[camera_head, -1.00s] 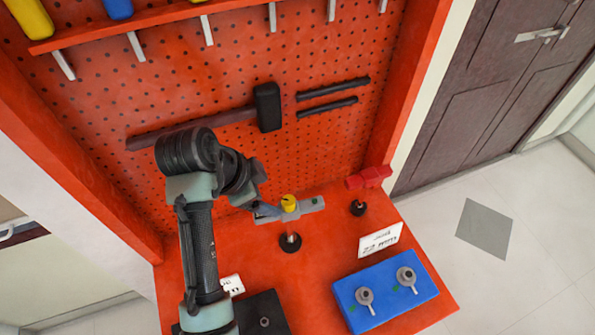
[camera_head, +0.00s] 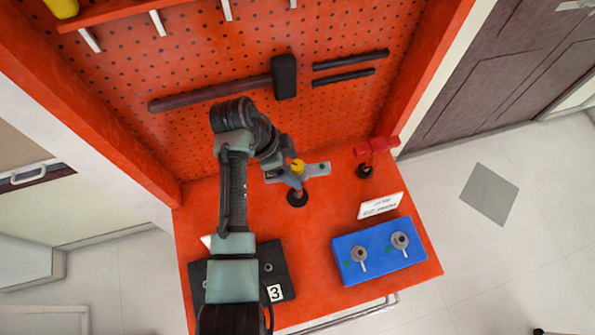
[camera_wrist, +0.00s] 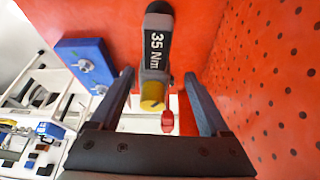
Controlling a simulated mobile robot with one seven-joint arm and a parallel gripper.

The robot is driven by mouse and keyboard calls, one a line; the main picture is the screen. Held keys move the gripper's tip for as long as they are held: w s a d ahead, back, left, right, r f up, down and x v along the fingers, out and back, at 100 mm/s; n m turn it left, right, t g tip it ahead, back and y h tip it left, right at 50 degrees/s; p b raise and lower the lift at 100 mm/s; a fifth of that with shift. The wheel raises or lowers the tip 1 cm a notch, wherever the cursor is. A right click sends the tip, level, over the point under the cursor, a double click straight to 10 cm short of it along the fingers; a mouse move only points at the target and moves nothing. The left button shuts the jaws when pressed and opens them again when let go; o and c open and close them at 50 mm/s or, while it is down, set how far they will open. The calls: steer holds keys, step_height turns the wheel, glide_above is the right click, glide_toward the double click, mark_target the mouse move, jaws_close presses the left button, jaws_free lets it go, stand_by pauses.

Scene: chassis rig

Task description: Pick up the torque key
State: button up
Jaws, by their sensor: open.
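The torque key (camera_head: 316,170) appears to be the grey tool with a yellow end, set above a round black foot on the orange-red bench. In the wrist view the torque key (camera_wrist: 153,62) shows a black "35 Nm" label and its yellow end towards me. My gripper (camera_head: 287,162) is close to the yellow end in the head view. In the wrist view my gripper (camera_wrist: 158,76) is open, with one finger on each side of the tool and a visible gap on both sides. Its fingertips are partly hidden in the head view.
A red tool (camera_head: 376,147) stands on its own foot to the right. A blue box (camera_head: 380,250) with two round fittings and a white card (camera_head: 381,206) are nearer the front. A black block (camera_head: 275,262) lies partly behind my arm. The pegboard (camera_head: 230,60) rises close behind.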

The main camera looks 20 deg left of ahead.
steer(key=d+f, duration=0.1)
steer(key=d+f+p, duration=0.1)
steer(key=f, duration=0.1)
steer(key=shift+f, duration=0.1)
steer(key=shift+w+d+f, duration=0.1)
steer(key=shift+w+f, duration=0.1)
steer(key=shift+f, duration=0.4)
steer(key=shift+c, duration=0.3)
jaws_close()
